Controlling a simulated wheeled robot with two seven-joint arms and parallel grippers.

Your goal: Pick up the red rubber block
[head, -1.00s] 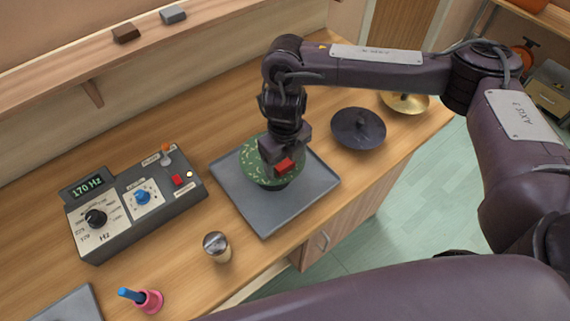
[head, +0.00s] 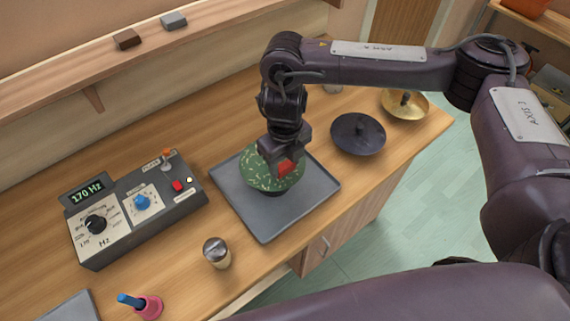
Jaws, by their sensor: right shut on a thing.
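The red rubber block (head: 287,168) is in the jaws of my right gripper (head: 285,166), over the green speckled round thing (head: 262,178). My right gripper points down and is shut on the block. Whether the block touches the green surface below it, I cannot tell. The green thing stands on a dark base on the grey square tray (head: 275,222). My left gripper is not in view.
A control box (head: 140,215) reading 170 Hz stands left of the tray. A metal-topped shaker (head: 217,252) and a pink cup-like thing (head: 150,306) are in front. Two small blocks lie on the shelf (head: 75,75).

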